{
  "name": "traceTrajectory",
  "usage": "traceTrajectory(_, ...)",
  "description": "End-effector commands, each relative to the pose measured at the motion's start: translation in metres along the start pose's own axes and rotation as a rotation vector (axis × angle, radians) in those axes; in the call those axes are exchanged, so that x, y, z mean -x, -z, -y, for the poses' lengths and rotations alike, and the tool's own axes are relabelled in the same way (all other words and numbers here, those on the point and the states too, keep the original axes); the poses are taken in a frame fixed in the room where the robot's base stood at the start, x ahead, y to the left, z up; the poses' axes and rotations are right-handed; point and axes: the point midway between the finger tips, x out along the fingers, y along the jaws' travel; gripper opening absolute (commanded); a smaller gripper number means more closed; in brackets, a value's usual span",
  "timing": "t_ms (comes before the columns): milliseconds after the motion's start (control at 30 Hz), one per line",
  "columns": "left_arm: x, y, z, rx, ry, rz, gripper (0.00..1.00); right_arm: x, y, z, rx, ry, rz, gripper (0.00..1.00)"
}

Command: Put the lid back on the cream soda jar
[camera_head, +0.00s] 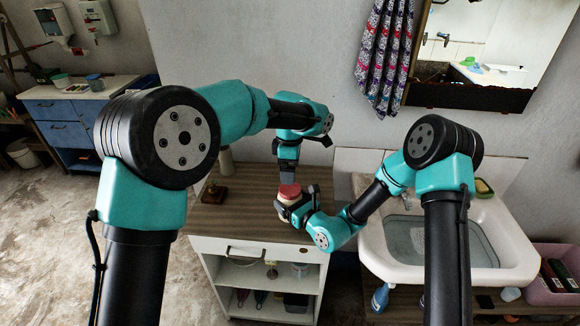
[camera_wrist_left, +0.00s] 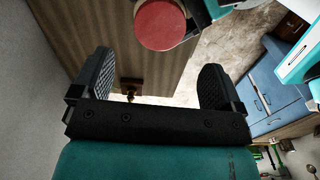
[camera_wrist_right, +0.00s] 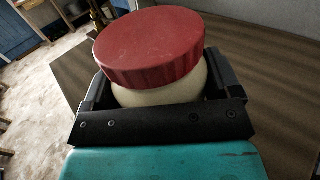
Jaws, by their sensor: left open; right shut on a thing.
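The cream soda jar (camera_wrist_right: 165,96) is a pale, round jar between the fingers of my right gripper (camera_wrist_right: 165,85). The gripper is shut on its body and holds it upright or nearly so. The red ribbed lid (camera_wrist_right: 150,45) sits over the jar's mouth. I cannot tell whether it is fully tightened. In the head view the lid (camera_head: 289,190) shows just below my left gripper (camera_head: 287,176). In the left wrist view that gripper (camera_wrist_left: 157,70) is open and empty, with the lid (camera_wrist_left: 160,24) beyond its fingertips, apart from them.
The wood-topped cabinet (camera_head: 240,215) lies beneath both grippers. A small brown object (camera_head: 214,194) and a pale bottle (camera_head: 226,160) stand on its left part. The white basin (camera_head: 515,245) is at the right, with a mauve crate (camera_head: 545,290) beside it.

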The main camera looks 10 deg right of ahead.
Motion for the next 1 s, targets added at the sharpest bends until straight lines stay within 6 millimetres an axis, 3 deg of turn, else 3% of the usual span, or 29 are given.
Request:
traceTrajectory(567,-0.004,0.000,0.000,0.039,0.001,0.000,0.93,0.000,0.000,0.000,0.000,0.000,0.001,0.17)
traceTrajectory(1000,-0.057,0.000,0.001,0.038,0.002,-0.002,0.93,0.000,0.000,0.000,0.000,0.000,0.001,0.17)
